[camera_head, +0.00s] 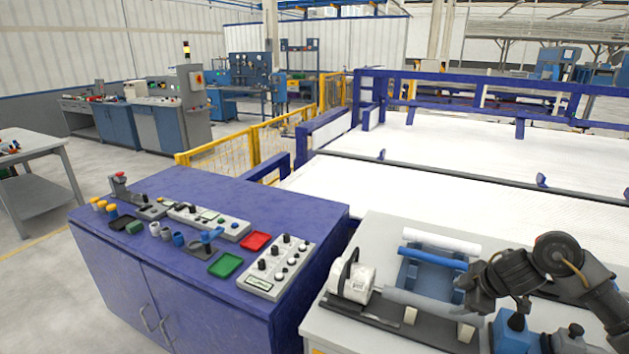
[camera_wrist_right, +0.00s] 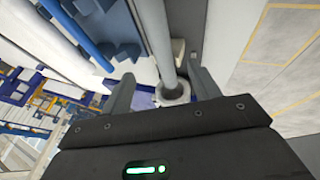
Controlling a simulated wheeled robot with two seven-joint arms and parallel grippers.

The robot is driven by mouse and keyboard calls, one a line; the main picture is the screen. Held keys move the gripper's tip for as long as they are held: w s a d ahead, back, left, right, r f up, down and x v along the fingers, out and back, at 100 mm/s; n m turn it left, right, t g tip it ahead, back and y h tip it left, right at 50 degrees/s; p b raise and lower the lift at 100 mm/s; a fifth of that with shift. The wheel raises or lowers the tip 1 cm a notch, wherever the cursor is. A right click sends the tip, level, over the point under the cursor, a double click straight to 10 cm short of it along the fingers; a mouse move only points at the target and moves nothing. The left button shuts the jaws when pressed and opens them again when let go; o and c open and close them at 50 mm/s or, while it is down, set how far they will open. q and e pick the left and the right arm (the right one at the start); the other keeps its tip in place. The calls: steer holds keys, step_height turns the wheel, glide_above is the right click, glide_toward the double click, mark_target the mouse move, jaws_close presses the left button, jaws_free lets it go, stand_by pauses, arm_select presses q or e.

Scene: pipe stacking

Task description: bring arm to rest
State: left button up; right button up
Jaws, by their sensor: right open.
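My right gripper (camera_head: 464,291) hangs over the light worktable at the lower right. In the right wrist view its two fingers (camera_wrist_right: 162,92) are apart. A grey pipe (camera_wrist_right: 163,45) shows between and beyond them; I cannot tell if they touch it. In the head view the grey pipe (camera_head: 420,302) lies along the front of a blue holder (camera_head: 412,274). A blue pipe (camera_head: 432,257) lies across the holder, and a white pipe (camera_head: 440,241) lies behind it. The blue pipe also shows in the right wrist view (camera_wrist_right: 78,35). My left gripper is out of view.
A white round fixture (camera_head: 352,280) stands at the left of the worktable (camera_head: 330,327). A blue block (camera_head: 512,330) stands under my right arm. A blue cabinet (camera_head: 190,290) with knobs and trays is to the left. Blue-railed white beds (camera_head: 400,190) lie behind.

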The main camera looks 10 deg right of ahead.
steer(key=s+a+f+m+t, duration=0.1)
steer(key=s+a+f, duration=0.2)
steer(key=a+f, duration=0.45)
steer(key=s+a+f+m+t, duration=0.1)
steer(key=s+a+f, duration=0.25)
steer(key=a, duration=0.75)
steer(key=s+a+f+m+g, duration=0.1)
steer(key=s+m+g, duration=0.1)
steer(key=s, duration=0.5)
steer(key=s+a+f+m+g+h, duration=0.1)
steer(key=s+a+m, duration=0.15)
steer(key=s, duration=0.55)
steer(key=s+f+m+g, duration=0.2)
steer(key=s+m, duration=0.1)
steer(key=s, duration=0.4)
step_height(320, 180, down, 26)
steer(key=s+g, duration=0.1)
steer(key=s, duration=0.1)
steer(key=s+d+f+g, duration=0.1)
steer(key=s+d+f, duration=0.1)
steer(key=s+f, duration=1.3)
steer(key=shift+s+d+f, duration=0.25)
steer(key=shift+s+f, duration=0.05)
steer(key=shift+s, duration=0.25)
